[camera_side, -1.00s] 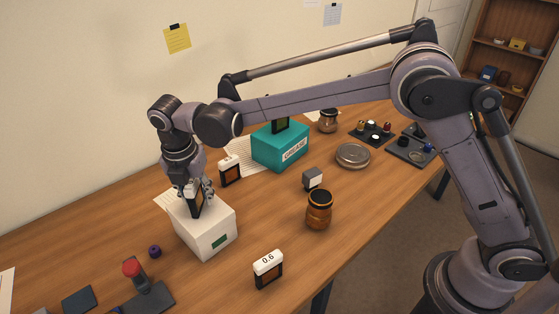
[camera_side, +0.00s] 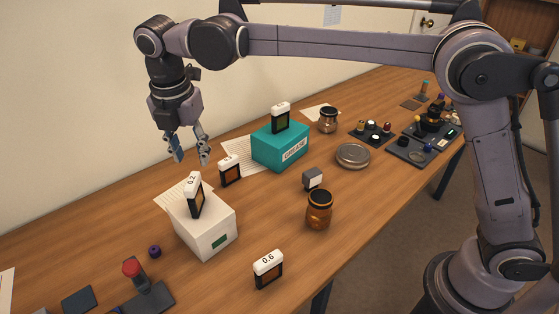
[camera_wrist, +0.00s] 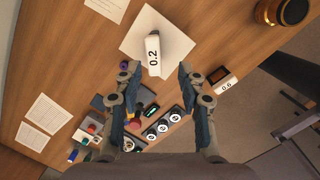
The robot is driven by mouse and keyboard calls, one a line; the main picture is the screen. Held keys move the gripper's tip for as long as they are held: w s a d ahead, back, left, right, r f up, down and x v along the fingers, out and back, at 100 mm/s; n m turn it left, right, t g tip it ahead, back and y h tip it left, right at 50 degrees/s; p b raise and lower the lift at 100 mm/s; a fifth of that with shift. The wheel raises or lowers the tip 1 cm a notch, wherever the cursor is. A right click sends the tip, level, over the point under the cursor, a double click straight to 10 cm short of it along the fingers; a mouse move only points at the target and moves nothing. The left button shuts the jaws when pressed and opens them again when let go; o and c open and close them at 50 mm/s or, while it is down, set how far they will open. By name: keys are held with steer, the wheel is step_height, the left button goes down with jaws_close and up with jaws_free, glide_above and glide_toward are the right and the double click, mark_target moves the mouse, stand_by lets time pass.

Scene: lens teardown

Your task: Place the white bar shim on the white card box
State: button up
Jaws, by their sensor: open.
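The white card box (camera_side: 198,238) stands on the table at left centre in the side view. A shim with a white top bar marked 0.2 (camera_side: 195,196), a dark frame and an orange window stands upright on top of it. The same 0.2 shim also shows in the wrist view (camera_wrist: 153,52), beyond my fingertips. My gripper (camera_side: 190,155) is above and behind the box, clear of the shim. Its fingers are spread and empty, as the wrist view also shows (camera_wrist: 158,70).
Similar white-topped shims stand on the teal box (camera_side: 280,118), beside it (camera_side: 229,170), and at the front, marked 0.6 (camera_side: 268,269). An amber jar (camera_side: 319,210) and a grey block (camera_side: 312,178) stand right of the white box. A red-knobbed stand (camera_side: 148,290) is at front left.

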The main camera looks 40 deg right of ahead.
steer(key=s+d+r+m+t+y, duration=0.1)
steer(key=s+d+m, duration=0.3)
steer(key=d+m, duration=0.3)
steer(key=s+d+r+m+t, duration=0.1)
steer(key=s+d+m, duration=0.35)
steer(key=d, duration=0.45)
steer(key=s+d+f+m+t, duration=0.3)
steer(key=s+d+f+m, duration=0.5)
steer(key=m, duration=0.6)
steer(key=s+d, duration=0.2)
steer(key=s, duration=0.1)
steer(key=shift+s+d+t, duration=0.15)
steer(key=shift+s+t, duration=0.2)
steer(key=shift+t, duration=0.05)
